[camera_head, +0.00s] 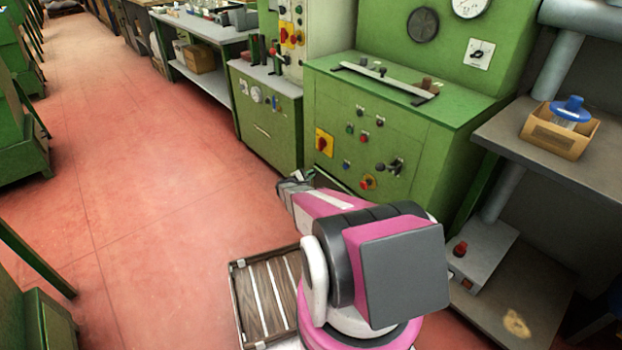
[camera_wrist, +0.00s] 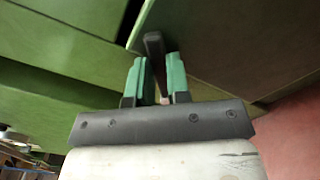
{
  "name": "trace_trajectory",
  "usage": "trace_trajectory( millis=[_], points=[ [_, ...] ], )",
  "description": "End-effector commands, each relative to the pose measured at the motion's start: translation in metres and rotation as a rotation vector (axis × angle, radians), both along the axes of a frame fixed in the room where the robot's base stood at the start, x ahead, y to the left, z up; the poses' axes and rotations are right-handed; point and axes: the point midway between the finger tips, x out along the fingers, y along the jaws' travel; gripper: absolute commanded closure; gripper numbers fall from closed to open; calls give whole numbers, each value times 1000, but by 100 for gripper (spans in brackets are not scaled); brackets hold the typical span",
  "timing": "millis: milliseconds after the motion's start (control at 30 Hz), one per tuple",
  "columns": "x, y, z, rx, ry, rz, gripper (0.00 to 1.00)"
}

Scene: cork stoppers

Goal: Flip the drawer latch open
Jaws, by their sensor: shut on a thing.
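In the wrist view, a dark narrow bar, which looks like the drawer latch (camera_wrist: 154,46), stands out between the green finger pads of my gripper (camera_wrist: 157,76). The gripper is shut on it. Green panels, with a dark edge between them, lie right behind the bar. In the head view my gripper (camera_head: 299,180) is low in front of the green machine cabinet (camera_head: 330,103). The latch and the drawer are hidden there behind my arm, so how far the latch is turned cannot be told.
A slatted wooden crate (camera_head: 265,297) lies on the floor left of my base. A grey workbench (camera_head: 560,160) with a cardboard box (camera_head: 553,139) stands at the right. Knobs and switches (camera_head: 362,137) dot the cabinet front. The red floor (camera_head: 150,180) at left is clear.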

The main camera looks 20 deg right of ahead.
Motion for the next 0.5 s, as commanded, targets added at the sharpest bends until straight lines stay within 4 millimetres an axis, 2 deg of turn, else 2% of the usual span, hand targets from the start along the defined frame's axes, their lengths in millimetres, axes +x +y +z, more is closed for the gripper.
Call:
trace_trajectory(
  millis=[500],
  points=[
    [24, 9, 16, -167, 459, 1, 100]
  ],
)
